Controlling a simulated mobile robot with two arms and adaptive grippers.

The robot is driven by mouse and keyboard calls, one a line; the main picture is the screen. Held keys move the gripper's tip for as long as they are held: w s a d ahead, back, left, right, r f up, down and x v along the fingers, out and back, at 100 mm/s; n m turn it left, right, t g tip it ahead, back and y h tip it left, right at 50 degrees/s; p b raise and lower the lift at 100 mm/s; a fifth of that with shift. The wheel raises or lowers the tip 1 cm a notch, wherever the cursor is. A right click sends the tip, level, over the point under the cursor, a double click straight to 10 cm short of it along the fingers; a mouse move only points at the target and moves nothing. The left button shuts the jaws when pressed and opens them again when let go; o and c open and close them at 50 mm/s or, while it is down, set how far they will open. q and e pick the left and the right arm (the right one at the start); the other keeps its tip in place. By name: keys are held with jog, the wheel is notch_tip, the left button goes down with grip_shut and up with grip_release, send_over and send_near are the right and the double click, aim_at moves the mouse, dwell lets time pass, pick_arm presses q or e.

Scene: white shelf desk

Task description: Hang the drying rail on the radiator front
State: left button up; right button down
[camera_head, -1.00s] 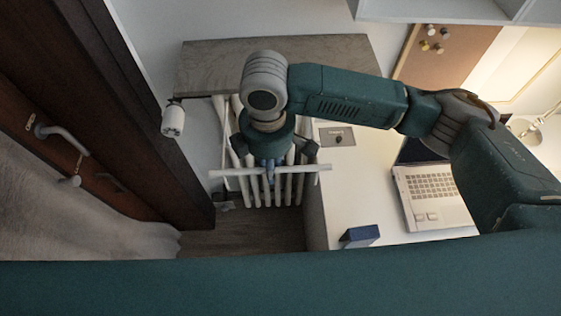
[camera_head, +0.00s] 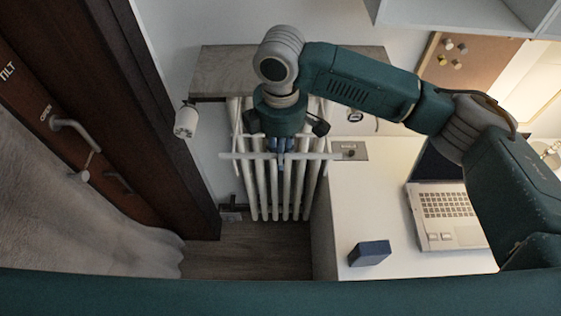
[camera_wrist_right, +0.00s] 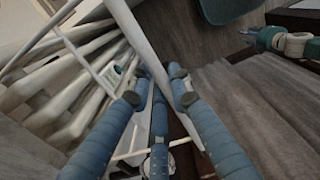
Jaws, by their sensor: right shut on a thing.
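The drying rail shows as a white bar (camera_head: 238,156) lying level across the picture, in front of the radiator in the head view. My right gripper (camera_head: 281,152) is shut on the middle of this bar. In the right wrist view the bar (camera_wrist_right: 146,40) runs between the blue fingers of the gripper (camera_wrist_right: 162,88). The white radiator (camera_head: 286,200) has upright columns behind and below the bar; its columns also show at the left of the wrist view (camera_wrist_right: 85,90). My wrist hides the radiator's upper middle. I cannot tell whether the rail touches the radiator.
A grey wooden sill (camera_head: 218,72) lies above the radiator. A white valve head (camera_head: 186,121) is at its left, near the dark door (camera_head: 95,150) with a handle. The white desk (camera_head: 375,205) on the right holds a laptop (camera_head: 445,215) and a dark blue box (camera_head: 370,253).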

pick_arm(q)
jog(key=shift+s+d+f+b, duration=0.1)
jog(key=shift+s+f+b, duration=0.25)
jog(key=shift+f+b, duration=0.3)
jog(key=shift+s+a+f+b, duration=0.1)
jog(key=shift+s+f+b, duration=0.3)
jog(key=shift+f+b, duration=0.25)
jog(key=shift+s+d+f+b, duration=0.1)
jog(key=shift+s+f+b, duration=0.35)
jog(key=shift+f, duration=0.3)
pick_arm(e)
jog(key=w+f, duration=0.3)
jog(key=w, duration=0.2)
jog(key=shift+w, duration=0.4)
pick_arm(q)
jog(key=shift+w, duration=0.1)
pick_arm(e)
jog(key=shift+f, duration=0.1)
jog(key=c, duration=1.5)
grip_release()
